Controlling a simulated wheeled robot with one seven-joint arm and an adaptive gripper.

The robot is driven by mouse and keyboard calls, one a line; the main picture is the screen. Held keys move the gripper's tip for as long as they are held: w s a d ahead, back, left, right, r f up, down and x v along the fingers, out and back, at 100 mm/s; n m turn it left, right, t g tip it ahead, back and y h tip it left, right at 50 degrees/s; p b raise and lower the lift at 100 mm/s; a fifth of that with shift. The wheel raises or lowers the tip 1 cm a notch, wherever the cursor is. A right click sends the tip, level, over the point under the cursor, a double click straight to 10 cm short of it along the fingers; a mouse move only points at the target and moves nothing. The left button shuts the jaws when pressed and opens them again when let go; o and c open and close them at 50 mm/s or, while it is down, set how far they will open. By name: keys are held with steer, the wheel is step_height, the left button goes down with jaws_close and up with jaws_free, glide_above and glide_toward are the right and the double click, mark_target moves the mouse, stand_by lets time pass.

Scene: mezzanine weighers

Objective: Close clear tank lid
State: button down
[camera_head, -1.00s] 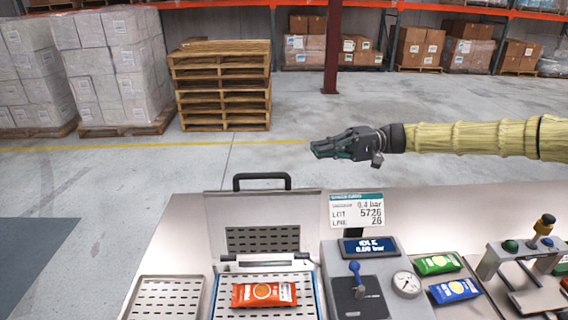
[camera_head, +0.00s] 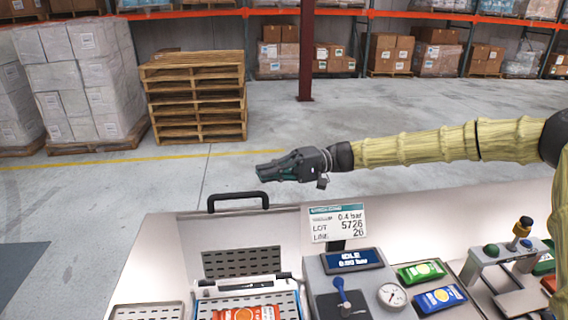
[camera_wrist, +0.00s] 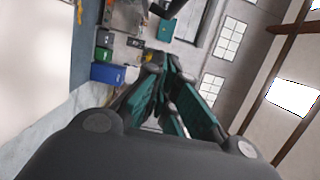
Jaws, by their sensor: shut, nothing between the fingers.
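The clear tank lid (camera_head: 190,236) stands open and upright at the back of the tank, with a black handle (camera_head: 238,196) along its top edge. The tank (camera_head: 204,307) below is open, with a perforated plate and an orange packet (camera_head: 246,313) inside, cut off by the lower picture edge. My gripper (camera_head: 262,172) is shut and empty. In the head view it shows above and slightly right of the handle, apart from it, pointing left. The wrist view shows the teal fingers (camera_wrist: 168,105) together; the lid is not seen there.
Right of the tank stands a control box (camera_head: 350,259) reading IDLE, with a blue lever (camera_head: 341,290), a gauge (camera_head: 392,296) and a raised sign (camera_head: 338,223). Green (camera_head: 421,271) and blue packets (camera_head: 439,299) lie further right, beside a small press (camera_head: 490,259). Floor behind the bench is open.

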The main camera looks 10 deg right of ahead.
steer(key=s+p, duration=0.1)
steer(key=s+a, duration=0.1)
steer(key=s, duration=0.1)
steer(key=s+a+p, duration=0.1)
steer(key=shift+s+p, duration=0.25)
steer(key=shift+p, duration=0.1)
stand_by(0.3)
